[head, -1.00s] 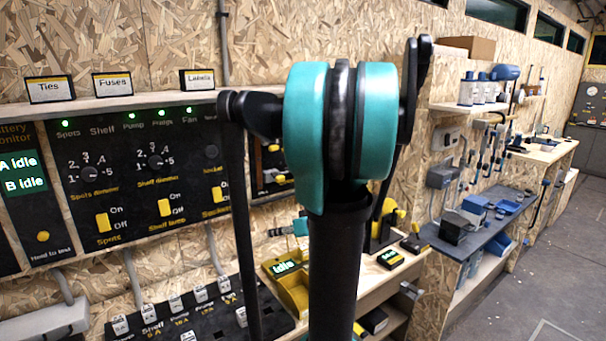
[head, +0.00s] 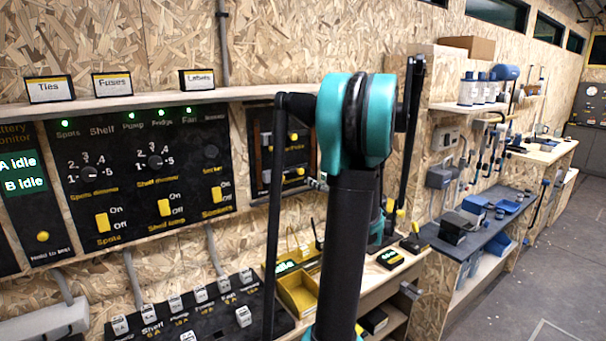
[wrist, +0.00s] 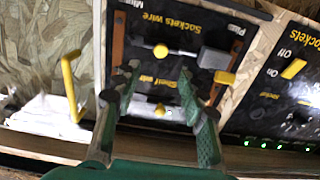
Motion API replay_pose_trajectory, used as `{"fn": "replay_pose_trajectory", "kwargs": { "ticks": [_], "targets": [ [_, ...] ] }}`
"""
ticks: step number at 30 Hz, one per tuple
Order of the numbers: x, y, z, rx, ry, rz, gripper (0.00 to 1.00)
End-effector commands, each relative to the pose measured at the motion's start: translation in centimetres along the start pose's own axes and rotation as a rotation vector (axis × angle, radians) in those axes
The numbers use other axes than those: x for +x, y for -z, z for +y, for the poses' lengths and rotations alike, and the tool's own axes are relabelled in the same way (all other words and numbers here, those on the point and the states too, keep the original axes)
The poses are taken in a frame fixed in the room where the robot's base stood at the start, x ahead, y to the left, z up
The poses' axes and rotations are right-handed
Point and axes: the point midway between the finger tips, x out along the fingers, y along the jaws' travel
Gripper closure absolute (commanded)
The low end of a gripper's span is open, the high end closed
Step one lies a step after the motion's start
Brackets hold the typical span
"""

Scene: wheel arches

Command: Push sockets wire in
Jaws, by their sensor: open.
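The sockets wire (wrist: 178,51) lies across a dark panel in the wrist view, under its printed label. It has a yellow knob (wrist: 160,50) and runs toward a grey block (wrist: 217,58) on the Plus side. I cannot tell how far it is seated. A similar wire with a yellow knob (wrist: 159,110), labelled shelf wire, lies below it in this view. My gripper (wrist: 158,74) is open, its fingers spread over the panel between the two knobs. Nothing is held. In the head view the wire panel (head: 264,153) shows left of my arm, which hides much of the gripper.
A switch panel (head: 140,220) adjoins the wire panel. A yellow bent handle (wrist: 71,88) stands at left in the wrist view. A yellow tray (head: 298,295) and a fuse board (head: 170,325) lie below. A shelf (head: 150,106) runs above the panels.

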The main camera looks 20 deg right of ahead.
Motion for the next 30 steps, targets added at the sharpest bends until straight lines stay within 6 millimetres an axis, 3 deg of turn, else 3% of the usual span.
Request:
{"fn": "replay_pose_trajectory", "kwargs": {
  "ticks": [9,15,21,30],
  "targets": [
    [6.4,0.0,-0.1,0.0,0.003,-0.001,0.58],
    [9.2,0.0,-0.1,0.0,0.002,-0.001,0.58],
    [10.4,0.0,-0.1,0.0,0.0,-0.001,0.58],
    [10.5,0.0,0.0,0.0,0.0,-0.001,0.61]
  ]
}}
